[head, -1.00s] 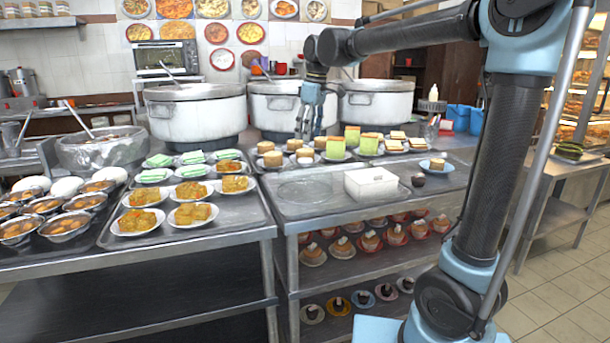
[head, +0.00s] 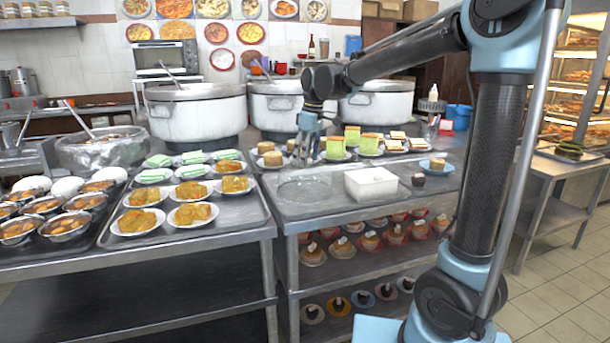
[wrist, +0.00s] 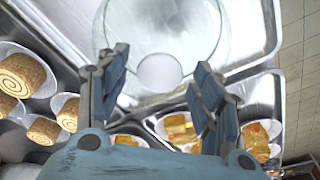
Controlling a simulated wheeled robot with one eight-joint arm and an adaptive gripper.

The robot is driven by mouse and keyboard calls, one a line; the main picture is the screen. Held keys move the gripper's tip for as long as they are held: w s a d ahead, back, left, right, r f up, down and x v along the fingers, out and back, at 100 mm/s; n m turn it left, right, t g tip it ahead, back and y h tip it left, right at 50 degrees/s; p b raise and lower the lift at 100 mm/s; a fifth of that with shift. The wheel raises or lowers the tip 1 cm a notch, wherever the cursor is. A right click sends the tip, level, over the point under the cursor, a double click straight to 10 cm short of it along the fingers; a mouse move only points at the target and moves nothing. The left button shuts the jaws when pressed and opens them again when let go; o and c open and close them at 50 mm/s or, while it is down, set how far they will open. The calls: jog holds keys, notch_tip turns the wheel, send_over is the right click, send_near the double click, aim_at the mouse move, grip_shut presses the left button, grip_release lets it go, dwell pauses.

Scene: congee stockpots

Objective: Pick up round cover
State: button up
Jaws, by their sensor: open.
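The round cover (head: 303,190) is clear and see-through, and lies on the metal tray on the right-hand table, left of a white box. In the wrist view the cover (wrist: 215,45) is a large clear disc at the top centre, with a pale round spot, perhaps its knob, at its near side. My gripper (head: 306,157) points down above the back of the cover in the head view. In the wrist view my gripper (wrist: 160,68) has its fingers spread with nothing between them, and the pale spot shows in the gap. It appears apart from the cover.
The white box (head: 371,184) stands close to the right of the cover. Large stockpots (head: 196,112) line the back. A tray (head: 250,212) of plated food lies to the left.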

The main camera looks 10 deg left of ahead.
grip_shut()
